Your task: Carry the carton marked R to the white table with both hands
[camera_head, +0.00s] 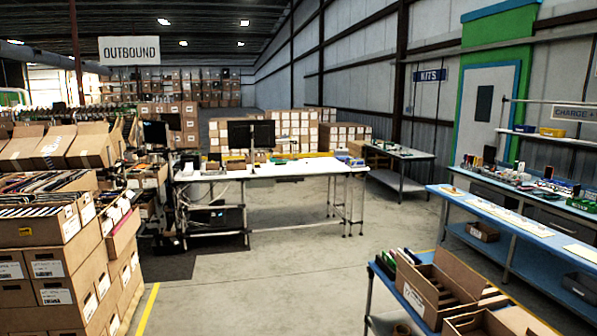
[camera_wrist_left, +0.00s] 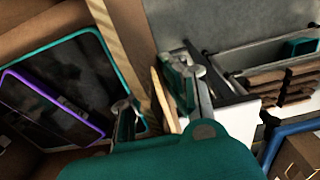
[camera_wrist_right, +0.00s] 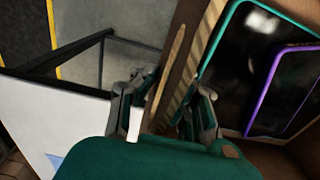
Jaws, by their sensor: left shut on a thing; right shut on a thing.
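My left gripper (camera_wrist_left: 155,95) is shut on one wall of a brown carton (camera_wrist_left: 128,35) in the left wrist view. My right gripper (camera_wrist_right: 163,108) is shut on another wall of a brown carton (camera_wrist_right: 188,48) in the right wrist view. Inside lie dark flat tablet-like things, one teal-edged (camera_wrist_left: 90,55) and one purple-edged (camera_wrist_left: 45,108); they also show in the right wrist view. No R mark is visible. The white table (camera_head: 285,170) stands in the middle of the head view, some way off. Neither gripper nor the held carton shows in the head view.
Dark monitors (camera_head: 250,134) and small items stand along the white table's back. Stacked cartons (camera_head: 50,265) fill the left side. A blue bench (camera_head: 515,222) and open cartons (camera_head: 440,283) stand at right. Bare floor (camera_head: 270,275) lies between.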

